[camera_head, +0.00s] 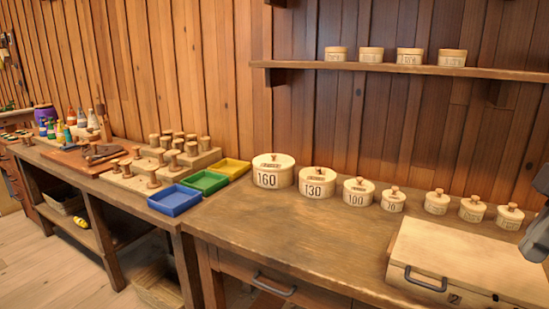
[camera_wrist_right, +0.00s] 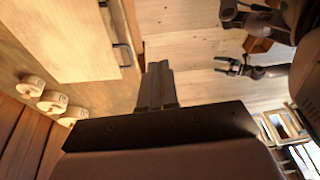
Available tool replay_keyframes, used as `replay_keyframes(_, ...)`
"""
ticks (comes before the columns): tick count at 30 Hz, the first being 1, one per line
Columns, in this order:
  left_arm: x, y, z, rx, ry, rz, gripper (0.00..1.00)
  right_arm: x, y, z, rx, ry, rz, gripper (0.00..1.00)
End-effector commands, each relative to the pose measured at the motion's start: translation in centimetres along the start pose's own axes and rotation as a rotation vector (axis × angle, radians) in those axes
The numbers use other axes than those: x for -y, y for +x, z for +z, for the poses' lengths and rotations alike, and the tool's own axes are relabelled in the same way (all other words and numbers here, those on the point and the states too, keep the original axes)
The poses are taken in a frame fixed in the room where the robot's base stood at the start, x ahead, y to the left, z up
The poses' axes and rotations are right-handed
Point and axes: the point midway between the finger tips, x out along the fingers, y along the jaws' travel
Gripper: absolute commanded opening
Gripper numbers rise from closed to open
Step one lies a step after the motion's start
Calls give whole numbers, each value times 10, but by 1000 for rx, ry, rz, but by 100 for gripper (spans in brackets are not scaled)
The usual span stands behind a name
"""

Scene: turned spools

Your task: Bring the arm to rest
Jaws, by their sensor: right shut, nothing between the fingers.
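My right gripper (camera_head: 537,237) is at the right edge of the head view, partly cut off, beside the pale wooden case (camera_head: 470,262). In the right wrist view its fingers (camera_wrist_right: 157,82) are together with nothing between them. The case (camera_wrist_right: 70,35) also shows there, to the left of and apart from the fingers. My left gripper is not in the head view. Dark jointed parts (camera_wrist_right: 240,67) at the upper right of the wrist view look like my other arm, too small to read clearly.
Several round lidded boxes, one marked 160 (camera_head: 272,171), line the back of the bench (camera_head: 300,235). A shelf (camera_head: 400,68) above holds more. Blue (camera_head: 175,200), green (camera_head: 204,182) and yellow (camera_head: 232,168) trays and turned spools (camera_head: 153,178) stand left. The bench's front middle is clear.

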Motion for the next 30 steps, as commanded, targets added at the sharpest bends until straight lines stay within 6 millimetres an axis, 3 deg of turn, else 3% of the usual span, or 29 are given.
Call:
replay_keyframes(8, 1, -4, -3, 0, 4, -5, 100, -16, 54, 9, -441, -92, 21, 0)
replay_keyframes(15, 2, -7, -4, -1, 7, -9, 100, -27, 99, 20, -766, -81, 169, 0)
replay_keyframes(22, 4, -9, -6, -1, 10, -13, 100, -31, 146, 36, -964, 22, 373, 0)
replay_keyframes(30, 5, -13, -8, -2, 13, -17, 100, -20, 212, 58, -1028, 232, 609, 0)
